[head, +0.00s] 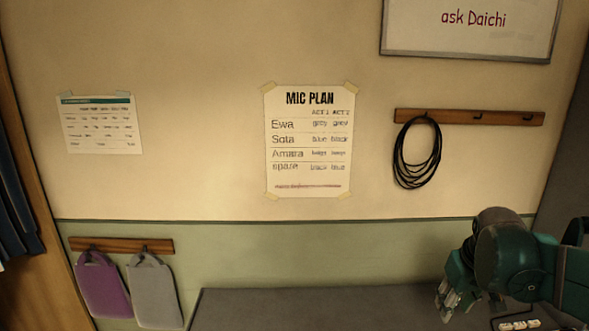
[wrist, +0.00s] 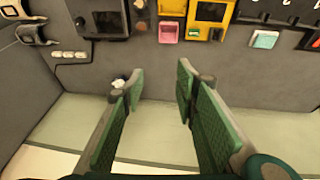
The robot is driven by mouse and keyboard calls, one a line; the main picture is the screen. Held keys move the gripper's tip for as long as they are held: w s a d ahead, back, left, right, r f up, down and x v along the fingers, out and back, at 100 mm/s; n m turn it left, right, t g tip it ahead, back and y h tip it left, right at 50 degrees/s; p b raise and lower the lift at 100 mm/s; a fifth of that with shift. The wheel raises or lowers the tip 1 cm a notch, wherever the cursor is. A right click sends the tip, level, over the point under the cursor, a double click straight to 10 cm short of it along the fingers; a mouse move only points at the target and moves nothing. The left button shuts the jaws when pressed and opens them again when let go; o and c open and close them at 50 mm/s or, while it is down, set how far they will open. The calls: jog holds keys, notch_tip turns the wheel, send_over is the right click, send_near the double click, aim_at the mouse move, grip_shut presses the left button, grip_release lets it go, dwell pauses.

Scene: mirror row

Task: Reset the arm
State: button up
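My arm shows at the lower right of the head view, dark green, in front of the wall. My gripper (wrist: 160,84) shows in the wrist view with its two green padded fingers spread apart. Nothing is held between them; grey surface shows through the gap. A small whitish thing shows by the left fingertip, too small to tell what it is.
The wrist view shows a grey counter with a pink tray (wrist: 168,32), a yellow holder (wrist: 210,16) and a dark box (wrist: 100,18) along the top. The head view shows a mic plan sheet (head: 307,140), a coiled cable (head: 417,153) on a rail and hanging bags (head: 102,285).

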jog(key=s+a+t, duration=0.2)
jog(key=s+a, duration=0.3)
jog(key=a, duration=0.5)
jog(key=s+a+t+y, duration=0.1)
jog(key=s+a, duration=0.5)
jog(key=a, duration=0.3)
jog(key=shift+s+a+r+t, duration=0.3)
jog(key=shift+a+r+t, duration=0.05)
jog(key=shift+t, duration=0.05)
dwell(2.5)
